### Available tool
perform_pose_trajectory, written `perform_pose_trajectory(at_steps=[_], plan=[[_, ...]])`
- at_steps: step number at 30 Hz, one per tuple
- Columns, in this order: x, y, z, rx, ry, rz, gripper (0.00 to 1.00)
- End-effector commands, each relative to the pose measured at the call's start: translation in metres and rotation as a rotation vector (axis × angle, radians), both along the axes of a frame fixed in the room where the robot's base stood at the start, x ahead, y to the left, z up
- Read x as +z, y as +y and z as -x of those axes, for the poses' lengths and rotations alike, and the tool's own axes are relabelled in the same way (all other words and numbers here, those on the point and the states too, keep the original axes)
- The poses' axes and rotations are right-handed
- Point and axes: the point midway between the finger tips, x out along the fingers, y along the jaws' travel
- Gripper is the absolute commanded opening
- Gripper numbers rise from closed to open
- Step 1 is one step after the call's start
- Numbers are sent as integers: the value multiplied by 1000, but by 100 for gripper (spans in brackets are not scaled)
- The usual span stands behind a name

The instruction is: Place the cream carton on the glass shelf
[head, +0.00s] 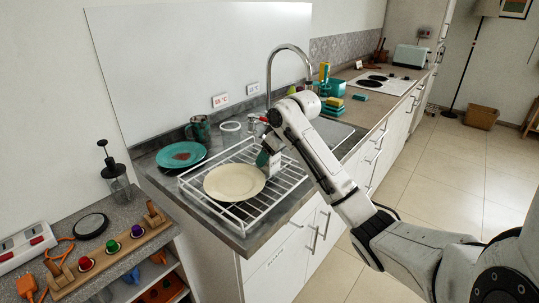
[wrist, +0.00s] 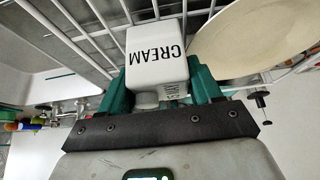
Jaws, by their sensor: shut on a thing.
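The cream carton (wrist: 157,58) is a white box with black CREAM lettering, upside down in the wrist view. Its cap end lies toward my gripper (wrist: 162,88), whose teal fingers are shut on it, one on each side. In the head view my gripper (head: 264,158) is over the white wire dish rack, and the small white carton (head: 275,166) shows at its fingertips, partly covered by the arm. I cannot tell whether the carton touches the rack wires. I cannot make out a glass shelf in either view.
The dish rack (head: 224,218) holds a cream plate (head: 234,182) close to the carton; this plate (wrist: 235,38) also shows in the wrist view. A teal plate (head: 181,154), a mug (head: 198,129) and the tap (head: 288,46) stand behind.

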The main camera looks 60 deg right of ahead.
Motion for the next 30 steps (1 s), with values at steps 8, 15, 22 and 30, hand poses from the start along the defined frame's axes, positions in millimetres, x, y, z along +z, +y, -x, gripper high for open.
perform_pose_trajectory(at_steps=[8,15,22,30], plan=[[-3,0,0,0,0,-1,65],[-3,0,0,0,0,-1,88],[-2,0,0,0,0,0,89],[21,3,10,1,-4,1,89]])
